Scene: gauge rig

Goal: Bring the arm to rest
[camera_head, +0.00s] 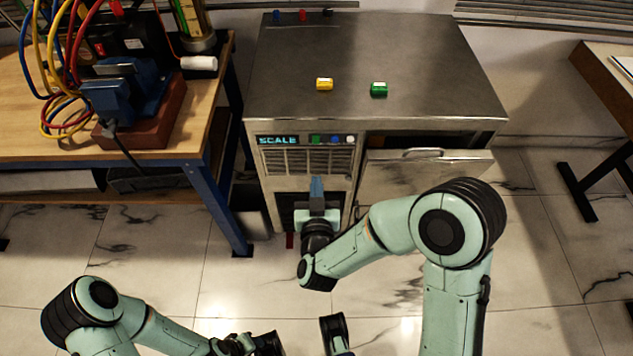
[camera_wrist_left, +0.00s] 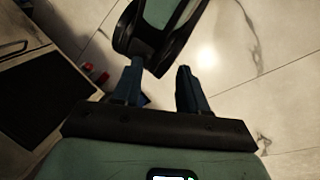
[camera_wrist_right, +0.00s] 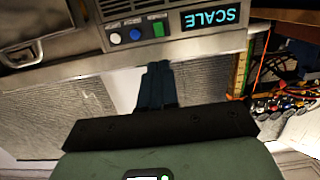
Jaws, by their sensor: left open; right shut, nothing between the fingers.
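My right arm reaches in front of the metal scale cabinet (camera_head: 370,60). Its gripper (camera_head: 317,185) points toward the lower left of the cabinet front, below the grille. In the right wrist view the blue fingers (camera_wrist_right: 157,85) are together with nothing between them, and the cabinet panel with its SCALE label (camera_wrist_right: 217,17) is close ahead. My left arm is low at the left of the head view, its fingers not clearly visible there. In the left wrist view the left gripper (camera_wrist_left: 158,85) is open and empty above the floor, with a pale green arm link just beyond it.
The cabinet door (camera_head: 430,172) at the right stands partly open. A wooden bench (camera_head: 200,125) with cables and a blue vise is at the left. The marble floor (camera_head: 240,285) is open in front.

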